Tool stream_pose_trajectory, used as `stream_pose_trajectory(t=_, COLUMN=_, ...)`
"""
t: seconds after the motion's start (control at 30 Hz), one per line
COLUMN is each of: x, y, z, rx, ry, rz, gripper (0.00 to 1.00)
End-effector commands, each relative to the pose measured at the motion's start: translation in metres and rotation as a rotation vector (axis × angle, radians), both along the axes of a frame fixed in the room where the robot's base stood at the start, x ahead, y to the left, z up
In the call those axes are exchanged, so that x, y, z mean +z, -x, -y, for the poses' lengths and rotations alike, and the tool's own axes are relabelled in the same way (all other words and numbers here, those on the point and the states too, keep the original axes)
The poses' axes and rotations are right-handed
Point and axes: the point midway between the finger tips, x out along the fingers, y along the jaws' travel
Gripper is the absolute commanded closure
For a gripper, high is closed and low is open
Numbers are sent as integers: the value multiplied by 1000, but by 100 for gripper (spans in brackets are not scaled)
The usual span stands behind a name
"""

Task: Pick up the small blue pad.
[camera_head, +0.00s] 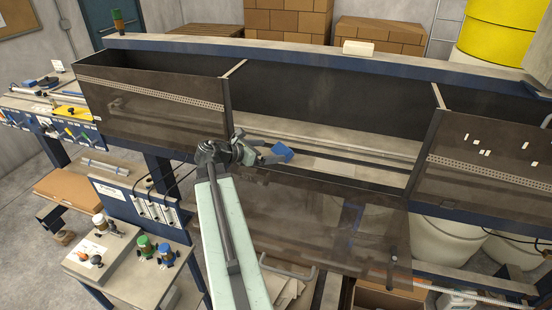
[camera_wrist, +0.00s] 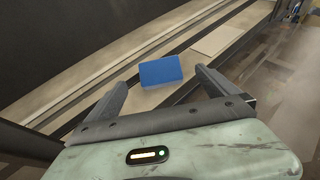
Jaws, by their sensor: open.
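The small blue pad (camera_head: 282,152) lies on the light strip inside the machine's open middle bay, and it also shows in the wrist view (camera_wrist: 161,71). My gripper (camera_head: 273,151) reaches into the bay from the left with its fingers at the pad in the head view. In the wrist view my gripper (camera_wrist: 160,87) is open, with one finger to the left and one to the right. The pad appears just beyond the fingertips, roughly centred between them. I cannot tell whether a finger touches it.
A flat pale piece (camera_wrist: 220,38) lies beyond the pad. Dark tinted covers stand left (camera_head: 150,105) and right (camera_head: 490,165) of the bay, and a see-through panel (camera_head: 330,225) hangs at the front. The bay floor (camera_head: 370,165) right of the pad is mostly clear.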

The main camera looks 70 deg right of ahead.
Motion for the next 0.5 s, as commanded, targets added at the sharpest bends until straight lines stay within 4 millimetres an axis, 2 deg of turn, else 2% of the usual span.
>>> stream_pose_trajectory(t=0.2, x=-9, y=9, z=18, rx=-2, ry=-1, rz=5, gripper=2)
stream_pose_trajectory(t=0.37, x=-9, y=12, z=22, rx=1, ry=-2, rz=5, gripper=2)
stream_pose_trajectory(t=0.5, x=-12, y=21, z=37, rx=-1, ry=-1, rz=6, gripper=2)
